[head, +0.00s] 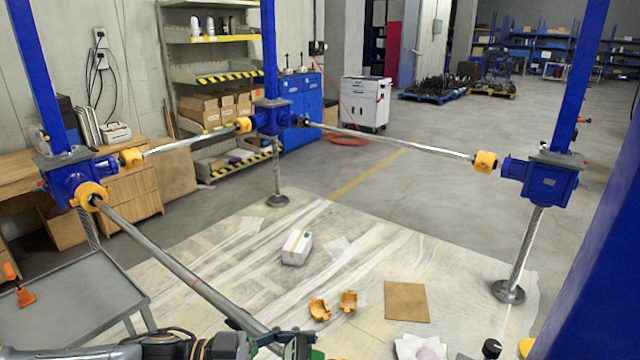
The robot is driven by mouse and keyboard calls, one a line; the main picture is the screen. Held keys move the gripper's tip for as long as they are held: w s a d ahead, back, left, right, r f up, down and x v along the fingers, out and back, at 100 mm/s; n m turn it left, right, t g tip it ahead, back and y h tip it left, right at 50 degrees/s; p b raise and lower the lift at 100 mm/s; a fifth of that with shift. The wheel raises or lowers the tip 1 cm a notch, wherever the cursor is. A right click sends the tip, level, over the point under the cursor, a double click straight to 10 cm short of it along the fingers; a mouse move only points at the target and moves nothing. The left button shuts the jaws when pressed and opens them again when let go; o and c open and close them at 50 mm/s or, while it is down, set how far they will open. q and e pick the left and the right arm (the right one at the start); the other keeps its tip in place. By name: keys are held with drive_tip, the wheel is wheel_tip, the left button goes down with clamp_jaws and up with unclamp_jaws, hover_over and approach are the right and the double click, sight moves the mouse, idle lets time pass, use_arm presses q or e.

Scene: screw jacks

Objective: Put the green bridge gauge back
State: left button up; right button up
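My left gripper (292,345) is at the bottom edge, at the lower end of the long grey shaft. It is dark and partly cut off, so I cannot tell whether it is open or shut. Small green parts show beside its fingers; I cannot tell whether they belong to the green bridge gauge or to the gripper. No whole green bridge gauge is clearly visible elsewhere. My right gripper is not in view.
Blue screw jacks (548,182) are linked by shafts (190,277) with yellow couplings. A grey cart (70,300) stands left. On the sheeted floor lie a white box (297,246), orange half shells (319,309), a brown board (406,301) and a white cloth (420,347).

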use_arm(q)
drive_tip(key=s+d+r+n+t, duration=0.1)
drive_tip(key=s+d+r, duration=0.2)
drive_tip(key=s+d, duration=0.35)
drive_tip(key=s+d+r+t, duration=0.1)
drive_tip(key=s+d+r, duration=0.35)
drive_tip(key=d, duration=0.35)
drive_tip(key=w+a+n+t+y, duration=0.2)
drive_tip(key=a+n+t, duration=0.1)
drive_tip(key=a+t, duration=0.1)
drive_tip(key=w+a+f+n+t+y, duration=0.1)
drive_tip(key=w+a+n+t+y, duration=0.2)
drive_tip(key=a+t, duration=0.1)
drive_tip(key=w+a+f+n+t+y, duration=0.1)
drive_tip(key=w+a+n+t+y, duration=0.1)
drive_tip(key=a+n+t, duration=0.1)
drive_tip(key=shift+w+a+f+t+y, duration=0.15)
drive_tip(key=shift+w+a+t+y, duration=0.15)
drive_tip(key=shift+a+t, duration=0.15)
drive_tip(key=s+a+f+n+t+y, duration=0.1)
drive_tip(key=a+f+n+y, duration=0.2)
drive_tip(key=a, duration=0.6)
drive_tip(key=s+a+f+n+t+y, duration=0.2)
drive_tip(key=a+f+n+y, duration=0.2)
drive_tip(key=a, duration=0.5)
wheel_tip(320, 180, down, 3)
drive_tip(key=y, duration=0.3)
drive_tip(key=shift+r, duration=0.15)
